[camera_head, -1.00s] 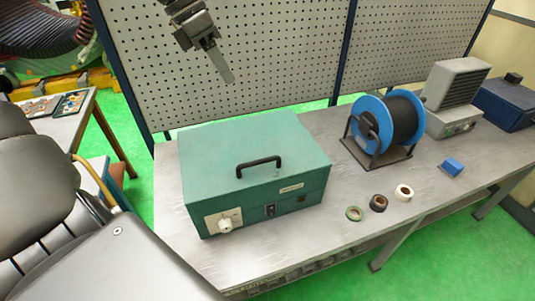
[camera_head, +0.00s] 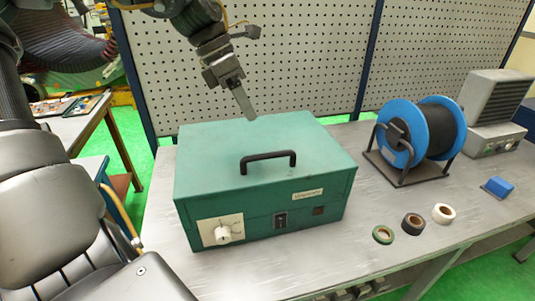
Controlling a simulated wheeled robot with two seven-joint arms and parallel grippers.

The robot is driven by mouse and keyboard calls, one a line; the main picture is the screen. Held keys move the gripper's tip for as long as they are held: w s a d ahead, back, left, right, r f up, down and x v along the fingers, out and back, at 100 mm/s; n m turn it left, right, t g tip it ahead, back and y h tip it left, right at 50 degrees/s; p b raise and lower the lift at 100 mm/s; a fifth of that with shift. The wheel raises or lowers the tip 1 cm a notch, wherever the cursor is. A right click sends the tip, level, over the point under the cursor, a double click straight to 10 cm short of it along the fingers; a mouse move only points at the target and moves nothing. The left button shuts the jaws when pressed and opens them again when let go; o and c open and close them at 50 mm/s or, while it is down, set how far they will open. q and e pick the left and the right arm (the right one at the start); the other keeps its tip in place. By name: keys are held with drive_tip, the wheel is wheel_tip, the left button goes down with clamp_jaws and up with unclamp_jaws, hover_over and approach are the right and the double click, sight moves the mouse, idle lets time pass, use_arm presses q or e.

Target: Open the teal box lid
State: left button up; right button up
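The teal box (camera_head: 262,213) stands on the grey workbench, with a white dial and a dark switch on its front. Its teal lid (camera_head: 220,150) is shut, and a black handle (camera_head: 268,158) stands up from the top. My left gripper (camera_head: 250,113) points down above the back part of the lid, behind the handle, and appears apart from it. Its fingers overlap edge-on, so I cannot tell whether they are open or shut. Nothing shows held in it. My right gripper is not in view.
A blue cable reel (camera_head: 422,135) stands right of the box. Tape rolls (camera_head: 413,223) and a small blue block (camera_head: 497,187) lie at the front right. A grey heater-like unit (camera_head: 493,110) is farther right. A perforated panel (camera_head: 290,60) rises behind the bench (camera_head: 340,245).

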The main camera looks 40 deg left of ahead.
use_arm(q)
drive_tip(key=p+x, duration=0.1)
drive_tip(key=x, duration=0.9)
drive_tip(key=shift+d+f+p, duration=0.15)
drive_tip(key=shift+f+p, duration=0.15)
drive_tip(key=shift+f, duration=0.05)
clamp_jaws()
